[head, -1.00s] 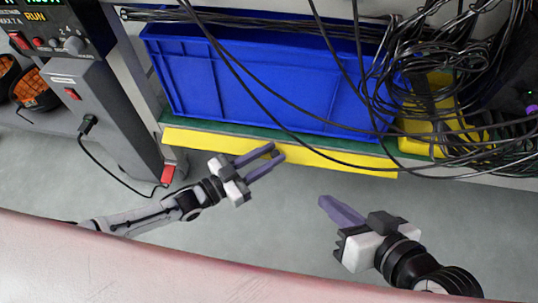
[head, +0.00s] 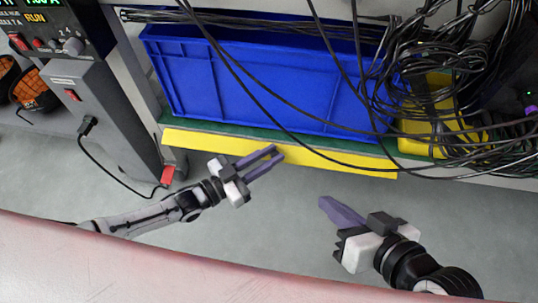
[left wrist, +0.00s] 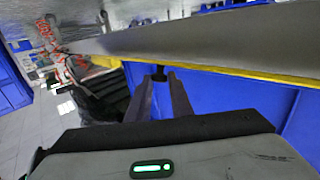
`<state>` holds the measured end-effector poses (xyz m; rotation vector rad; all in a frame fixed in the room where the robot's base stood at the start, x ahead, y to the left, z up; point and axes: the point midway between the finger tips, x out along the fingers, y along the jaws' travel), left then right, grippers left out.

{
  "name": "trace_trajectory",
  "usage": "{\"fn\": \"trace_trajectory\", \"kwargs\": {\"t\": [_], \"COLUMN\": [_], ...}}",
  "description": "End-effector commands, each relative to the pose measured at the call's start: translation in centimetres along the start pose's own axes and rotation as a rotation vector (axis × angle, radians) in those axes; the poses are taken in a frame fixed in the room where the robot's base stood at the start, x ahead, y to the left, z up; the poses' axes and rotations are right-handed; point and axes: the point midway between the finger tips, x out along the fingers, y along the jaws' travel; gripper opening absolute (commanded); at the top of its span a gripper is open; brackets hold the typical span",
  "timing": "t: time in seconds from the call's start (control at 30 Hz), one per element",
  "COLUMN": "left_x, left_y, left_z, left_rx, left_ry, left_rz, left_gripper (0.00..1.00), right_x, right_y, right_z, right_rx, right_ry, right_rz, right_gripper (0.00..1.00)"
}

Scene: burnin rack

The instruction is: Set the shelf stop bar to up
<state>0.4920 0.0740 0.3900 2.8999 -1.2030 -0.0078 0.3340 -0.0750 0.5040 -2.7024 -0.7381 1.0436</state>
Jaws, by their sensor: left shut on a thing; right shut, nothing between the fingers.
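The shelf stop bar (head: 338,163) is a long yellow strip along the front edge of the shelf. It lies low, in front of the foot of the blue bin (head: 262,85), with a green strip of shelf between them. My left gripper (head: 279,153) is at the middle of the bar, its fingers shut on it. In the left wrist view a small dark piece (left wrist: 159,75) shows between the fingertips (left wrist: 160,84), just under a long grey surface. My right gripper (head: 325,203) is shut and empty, below the bar and apart from it.
Loose black cables (head: 345,70) hang across the bin and bar, tangled at the right. A yellow object (head: 432,115) stands right of the bin. A grey unit (head: 105,120) with a plugged cord stands at the left. The floor (head: 290,225) between my grippers is clear.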

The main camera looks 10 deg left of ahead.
Motion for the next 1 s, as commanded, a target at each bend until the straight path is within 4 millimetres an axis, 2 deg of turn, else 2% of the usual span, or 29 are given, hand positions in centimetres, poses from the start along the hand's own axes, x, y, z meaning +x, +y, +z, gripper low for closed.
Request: {"fn": "trace_trajectory", "kwargs": {"t": [0.87, 0.9, 1.0], "left_x": [-0.11, -0.11, -0.08], "left_y": [-0.45, -0.44, -0.36], "left_z": [-0.03, -0.03, -0.03], "left_rx": [0.002, 0.002, 0.002], "left_ry": [-0.001, -0.001, 0.0], "left_rz": [-0.007, -0.007, -0.005], "left_gripper": [0.0, 0.26, 0.27], "right_x": [0.03, 0.03, 0.03], "right_y": [0.02, 0.02, 0.02], "right_z": [0.07, 0.07, 0.06], "right_rx": [0.001, 0.0, 0.001], "right_ry": [-0.002, -0.002, -0.002], "right_rz": [0.0, 0.0, 0.0], "right_gripper": [0.0, 0.0, 0.0]}}
